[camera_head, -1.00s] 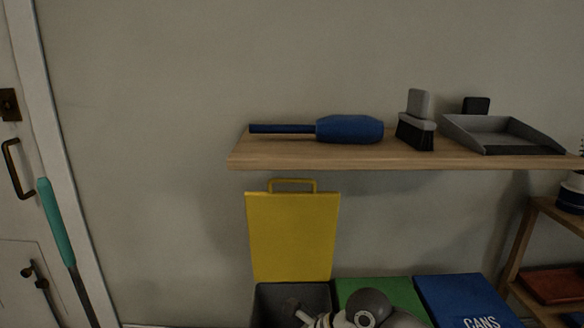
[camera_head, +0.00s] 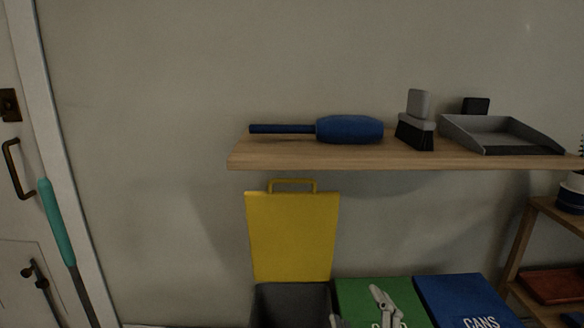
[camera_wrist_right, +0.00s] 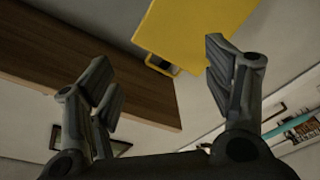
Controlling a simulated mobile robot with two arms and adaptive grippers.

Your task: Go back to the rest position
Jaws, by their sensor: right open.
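My right gripper (camera_head: 357,305) shows at the bottom of the head view, in front of the green bin lid (camera_head: 352,288) and beside the open grey bin (camera_head: 292,300). In the right wrist view my right gripper (camera_wrist_right: 160,68) has its two fingers spread wide, with nothing between them. The raised yellow lid (camera_wrist_right: 195,28) shows beyond the fingers there. My left gripper is in neither view.
The yellow lid (camera_head: 292,235) stands upright behind the open bin. A blue lid (camera_head: 455,292) marked CANS is to the right. Above, a wooden shelf (camera_head: 300,158) holds a blue duster (camera_head: 348,129), a brush (camera_head: 415,130) and a dustpan (camera_head: 500,135). A teal-handled pole (camera_head: 55,222) stands left.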

